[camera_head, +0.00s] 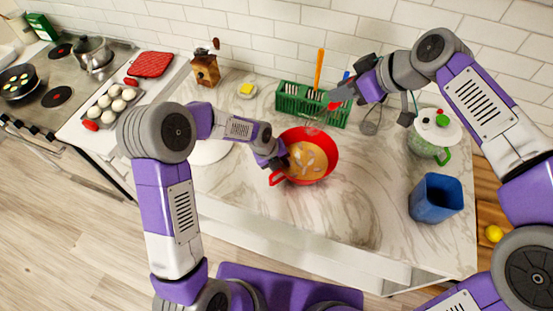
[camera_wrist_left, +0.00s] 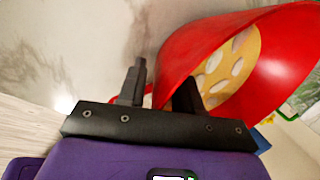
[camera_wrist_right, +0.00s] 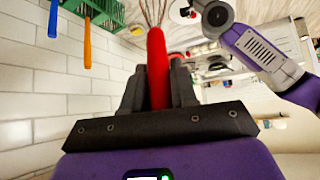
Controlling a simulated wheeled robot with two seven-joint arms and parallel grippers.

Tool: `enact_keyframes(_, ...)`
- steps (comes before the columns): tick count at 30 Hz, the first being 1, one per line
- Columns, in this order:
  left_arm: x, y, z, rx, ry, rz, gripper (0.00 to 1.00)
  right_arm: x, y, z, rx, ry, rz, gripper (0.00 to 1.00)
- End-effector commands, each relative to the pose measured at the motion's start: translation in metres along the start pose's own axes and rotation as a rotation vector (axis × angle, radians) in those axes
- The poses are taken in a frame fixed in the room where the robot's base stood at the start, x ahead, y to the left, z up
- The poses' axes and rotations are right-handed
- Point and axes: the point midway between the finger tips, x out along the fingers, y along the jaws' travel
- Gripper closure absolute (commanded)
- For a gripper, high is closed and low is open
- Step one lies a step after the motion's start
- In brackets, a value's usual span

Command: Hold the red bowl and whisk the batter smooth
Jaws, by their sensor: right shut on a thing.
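The red bowl (camera_head: 328,146) stands on the marble counter with tan batter (camera_head: 308,160) in it; pale patches show in the batter. My left gripper (camera_head: 279,163) is at the bowl's left rim. In the left wrist view its fingers (camera_wrist_left: 158,92) stand apart, with the red bowl (camera_wrist_left: 190,50) between and beyond them; a firm hold does not show. My right gripper (camera_head: 350,98) is shut on the red handle of the whisk (camera_wrist_right: 157,65). The whisk's wires (camera_head: 314,122) point down-left near the bowl's far rim, seemingly above it.
A green rack (camera_head: 310,107) with utensils stands behind the bowl. An egg tray (camera_head: 108,103) and stove lie at left. The counter in front of the bowl is clear.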

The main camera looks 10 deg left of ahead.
Motion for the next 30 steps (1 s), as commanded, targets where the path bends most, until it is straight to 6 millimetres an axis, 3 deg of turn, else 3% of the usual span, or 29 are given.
enact_keyframes(9,0.0022,0.0002,0.0001,-0.001,0.0,0.0,0.67,-0.0002,0.0,-0.0002,0.0,0.001,0.0,1.0)
enact_keyframes(16,0.002,0.0001,0.0001,-0.001,0.0,0.0,1.0,-0.0002,0.0,-0.0002,0.0,0.001,0.0,1.0)
enact_keyframes(30,0.0018,-0.0001,0.0001,-0.001,0.0,0.0,1.0,-0.0002,0.0,-0.0002,0.0,0.001,0.0,1.0)
